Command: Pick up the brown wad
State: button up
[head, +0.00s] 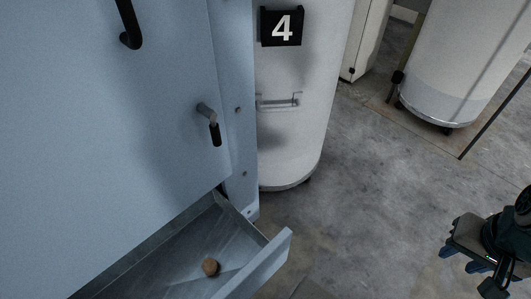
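The brown wad (210,267) is small and roundish. It lies on the bottom of an open grey metal tray (263,265) at the foot of the blue machine, low in the head view. My gripper (462,262) is at the lower right edge of the view, well to the right of the tray and apart from the wad. Its dark fingers point down and left, and part of it is cut off by the frame. I cannot tell how far apart its fingers are or whether anything is between them.
The blue machine panel (110,110) with black handles fills the left. A white cylinder (300,130) with a number 4 plate stands behind the tray. Another white cylinder (460,60) stands at the upper right. The concrete floor (380,190) between the tray and my gripper is clear.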

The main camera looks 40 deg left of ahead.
aim_at(209, 266)
jog(key=z, duration=0.1)
jog(key=k, duration=1.05)
jog(key=u, duration=1.1)
jog(key=k, duration=1.05)
jog(key=z, duration=0.95)
jog(key=i, duration=1.45)
jog(key=u, duration=1.4)
jog(key=i, duration=0.75)
jog(key=u, duration=1)
